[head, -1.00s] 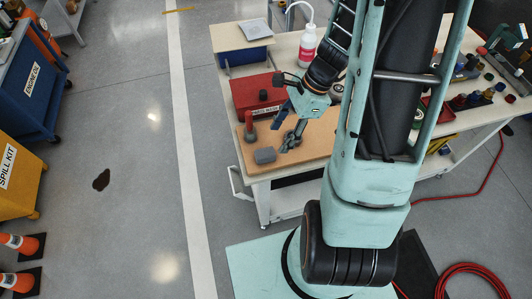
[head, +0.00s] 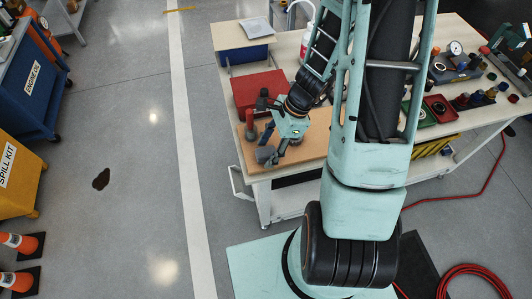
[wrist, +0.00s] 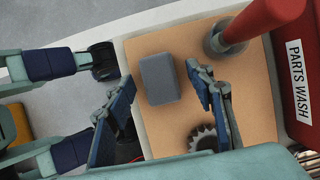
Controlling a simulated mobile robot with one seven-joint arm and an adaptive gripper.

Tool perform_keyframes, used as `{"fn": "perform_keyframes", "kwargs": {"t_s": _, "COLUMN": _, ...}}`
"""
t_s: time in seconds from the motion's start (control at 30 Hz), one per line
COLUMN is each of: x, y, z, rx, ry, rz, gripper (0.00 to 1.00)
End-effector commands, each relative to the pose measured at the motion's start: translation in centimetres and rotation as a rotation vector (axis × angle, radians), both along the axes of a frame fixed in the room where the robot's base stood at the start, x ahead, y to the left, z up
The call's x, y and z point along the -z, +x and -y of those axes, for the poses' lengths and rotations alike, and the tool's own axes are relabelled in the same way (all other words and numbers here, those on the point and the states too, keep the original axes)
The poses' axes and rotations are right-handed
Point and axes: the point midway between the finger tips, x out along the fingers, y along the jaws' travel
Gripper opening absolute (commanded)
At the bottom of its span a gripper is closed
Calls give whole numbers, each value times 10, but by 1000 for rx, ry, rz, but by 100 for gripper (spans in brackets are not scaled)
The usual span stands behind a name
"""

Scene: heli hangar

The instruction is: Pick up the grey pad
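The grey pad (wrist: 158,78) is a small rounded block lying on the tan board (wrist: 255,115) of the workbench. In the head view the pad (head: 264,156) is at the board's front, partly covered by my gripper (head: 275,141). In the wrist view my gripper (wrist: 163,98) is open, with one blue-lined finger on each side of the pad's near end. The pad lies just beyond the fingertips in the picture, and neither finger clearly touches it. The height of the fingertips above the board is hard to tell.
A red-handled tool (head: 249,124) stands beside the pad, near the right finger in the wrist view. The red parts wash box (head: 258,92) is behind it. A toothed gear (wrist: 203,138) lies close to the right finger. Bare floor (head: 130,120) is left of the bench.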

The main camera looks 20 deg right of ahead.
Motion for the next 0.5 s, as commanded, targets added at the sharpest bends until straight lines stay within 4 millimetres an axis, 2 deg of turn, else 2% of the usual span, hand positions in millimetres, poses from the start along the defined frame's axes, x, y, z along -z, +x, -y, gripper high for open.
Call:
{"fn": "perform_keyframes", "kwargs": {"t_s": 0.03, "x": 0, "y": 0, "z": 0, "rx": 0, "ry": 0, "rz": 0, "gripper": 44}}
{"fn": "perform_keyframes", "kwargs": {"t_s": 0.33, "x": 0, "y": 0, "z": 0, "rx": 0, "ry": 0, "rz": 0, "gripper": 12}}
{"fn": "perform_keyframes", "kwargs": {"t_s": 0.5, "x": 0, "y": 0, "z": 0, "rx": 0, "ry": 0, "rz": 0, "gripper": 12}}
